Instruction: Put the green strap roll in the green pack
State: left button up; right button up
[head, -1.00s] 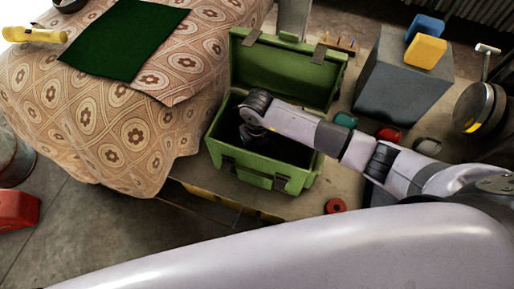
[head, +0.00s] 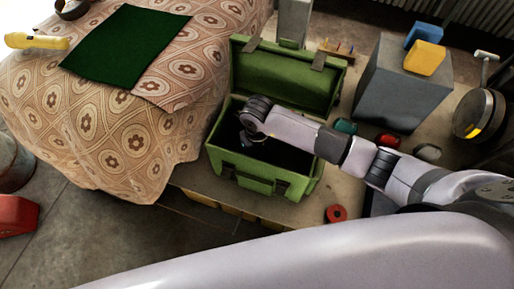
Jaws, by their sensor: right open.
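The green pack (head: 262,182) is an open green box with its lid (head: 287,77) tipped back, standing on a low board right of the cloth-covered table. Its inside is dark, and I cannot make out what lies in it. My right arm reaches in from the right. My right gripper (head: 250,138) points down into the left part of the pack's opening; it is open, and its fingertips are mostly hidden by the wrist and the dark inside. A teal-green roll (head: 345,126), likely the green strap roll, lies just right of the pack, partly behind my arm. My left gripper is not in view.
A red roll (head: 387,140) and a grey roll (head: 428,152) lie right of the teal one. A red ring (head: 336,214) lies in front. A grey block (head: 402,88) bears yellow and blue blocks. The table (head: 137,141) holds a dark green mat and a yellow flashlight (head: 36,41).

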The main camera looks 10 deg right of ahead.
notch_tip(320, 180, up, 12)
jog(key=b, duration=0.3)
dwell(0.4)
